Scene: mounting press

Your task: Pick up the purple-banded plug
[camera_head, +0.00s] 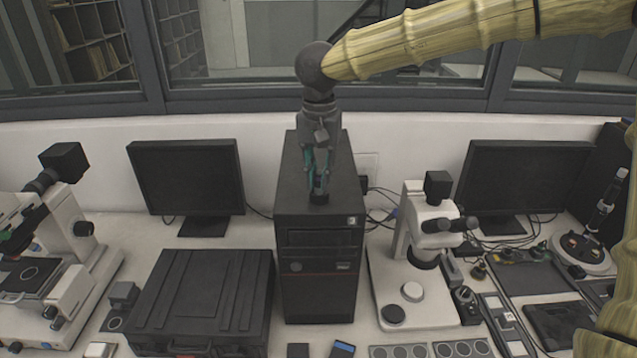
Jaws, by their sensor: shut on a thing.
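My gripper (319,185) points straight down over the top of the black tower case (318,228), near its front edge. Its teal-edged fingers are shut on a small dark plug (319,198). The plug is upright, at or just above the case's top; I cannot tell if it touches. The fingers hide much of it, and I cannot make out a purple band.
A closed black case (200,300) lies left of the tower. A white microscope (425,250) stands right, another (60,245) far left. Monitors (187,178) (525,180) stand behind. Small parts crowd the bench front. Space above the tower is open.

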